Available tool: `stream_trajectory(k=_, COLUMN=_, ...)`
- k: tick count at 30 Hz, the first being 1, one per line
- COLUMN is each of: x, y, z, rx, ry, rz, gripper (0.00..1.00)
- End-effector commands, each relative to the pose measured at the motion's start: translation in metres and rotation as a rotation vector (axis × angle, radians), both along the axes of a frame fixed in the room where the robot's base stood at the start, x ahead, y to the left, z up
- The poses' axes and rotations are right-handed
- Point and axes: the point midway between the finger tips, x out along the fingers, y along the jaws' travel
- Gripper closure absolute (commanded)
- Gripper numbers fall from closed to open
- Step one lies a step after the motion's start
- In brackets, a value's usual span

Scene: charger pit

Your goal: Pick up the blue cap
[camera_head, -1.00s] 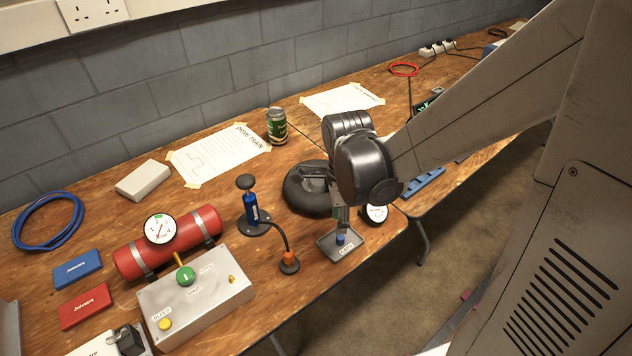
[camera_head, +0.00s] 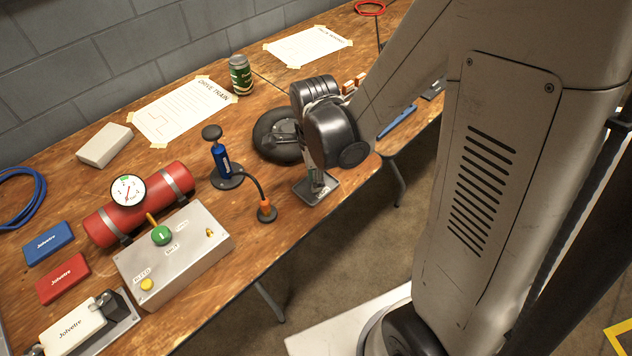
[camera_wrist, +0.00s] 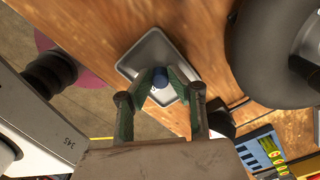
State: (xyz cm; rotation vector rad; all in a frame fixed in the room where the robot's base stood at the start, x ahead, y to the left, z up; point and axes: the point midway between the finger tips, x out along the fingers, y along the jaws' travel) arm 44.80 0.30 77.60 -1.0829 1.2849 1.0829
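The blue cap (camera_wrist: 160,77) shows in the wrist view over the small grey tray (camera_wrist: 130,68). My gripper (camera_wrist: 159,75) has its two green fingertips drawn in on either side of the cap, and they look shut on it. In the head view my gripper (camera_head: 318,185) points down over the tray (camera_head: 303,197) near the table's front edge. The cap is hidden behind the fingers there. I cannot tell whether the cap still touches the tray floor.
A black round object (camera_head: 268,148) stands close behind the tray. The grey control box (camera_head: 190,255) and red cylinder (camera_head: 105,222) lie farther left.

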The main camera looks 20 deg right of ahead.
Motion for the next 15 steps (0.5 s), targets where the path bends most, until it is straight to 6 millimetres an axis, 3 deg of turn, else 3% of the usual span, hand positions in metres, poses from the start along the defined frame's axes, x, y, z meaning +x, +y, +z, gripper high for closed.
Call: stream_trajectory(k=15, x=-0.0001, y=0.0, z=0.0066, rx=0.0, ry=0.0, rz=0.0, gripper=0.94)
